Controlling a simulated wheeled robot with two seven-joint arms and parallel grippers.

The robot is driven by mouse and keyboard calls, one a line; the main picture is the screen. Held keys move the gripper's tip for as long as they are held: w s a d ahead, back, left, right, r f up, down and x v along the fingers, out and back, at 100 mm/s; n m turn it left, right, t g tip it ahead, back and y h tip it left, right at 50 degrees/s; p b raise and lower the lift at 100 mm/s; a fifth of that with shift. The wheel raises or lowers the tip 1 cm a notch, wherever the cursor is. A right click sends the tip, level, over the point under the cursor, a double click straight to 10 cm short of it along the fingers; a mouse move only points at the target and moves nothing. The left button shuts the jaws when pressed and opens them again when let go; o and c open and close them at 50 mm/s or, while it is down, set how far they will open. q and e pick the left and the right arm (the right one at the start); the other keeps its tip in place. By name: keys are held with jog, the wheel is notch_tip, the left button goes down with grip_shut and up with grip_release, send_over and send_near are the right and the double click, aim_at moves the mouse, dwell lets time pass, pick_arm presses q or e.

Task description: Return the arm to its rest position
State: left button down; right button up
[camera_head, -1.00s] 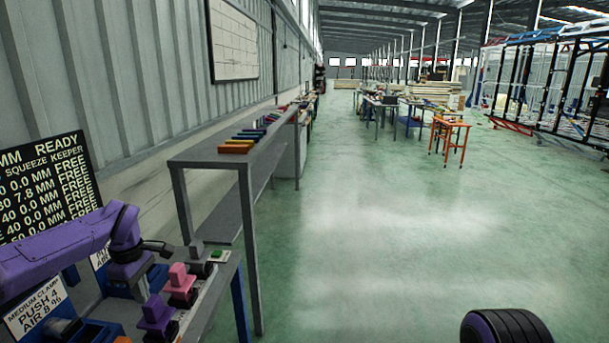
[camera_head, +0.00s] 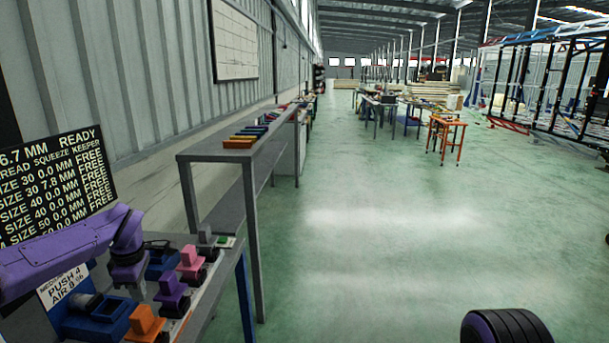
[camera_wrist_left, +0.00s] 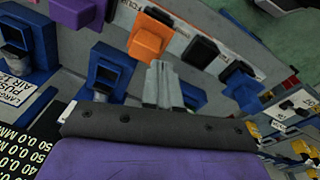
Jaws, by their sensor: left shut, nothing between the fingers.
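My left arm (camera_head: 60,255) is purple and comes in from the left in the head view, bent downward at a purple and dark wrist. My left gripper (camera_head: 136,290) points down among the fixtures on the bench. In the left wrist view the grey fingers (camera_wrist_left: 161,82) are together, with nothing between them. They show beside an orange block (camera_wrist_left: 149,38) and blue holders (camera_wrist_left: 107,70). I cannot tell the exact gap from fingers to fixtures. My right gripper is out of view.
The bench carries a purple block (camera_head: 172,287), a pink block (camera_head: 191,259), an orange block (camera_head: 146,322) and a blue holder (camera_head: 95,317). A black readout board (camera_head: 55,185) stands behind. A grey table (camera_head: 218,157) is beyond. Green floor (camera_head: 370,240) to the right is open.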

pick_arm(q)
jog(key=s+d+f+m+t+y+b, duration=0.2)
jog(key=s+d+f, duration=0.15)
jog(key=f, duration=0.55)
jog(key=s+d+f+m+t+y+b, duration=0.1)
jog(key=s+d+f+t+b, duration=0.3)
jog(key=f, duration=0.6)
jog(key=s+d+f+m+y, duration=0.25)
jog(key=s+f, duration=0.25)
jog(key=f, duration=0.4)
jog(key=s+f+m+g+h+b, duration=0.1)
jog(key=s+f+m+b, duration=0.1)
jog(key=s+f, duration=0.3)
jog(key=s+f+m+g+h+b, duration=0.1)
jog(key=s+f+m+b, duration=0.2)
jog(key=s, duration=1)
jog(key=s+f+m+g+h+b, duration=0.1)
jog(key=s+f+m+b, duration=0.2)
jog(key=s+f, duration=0.5)
jog(key=shift+s+a+g, duration=0.3)
jog(key=shift+s, duration=0.4)
jog(key=shift+h, duration=0.25)
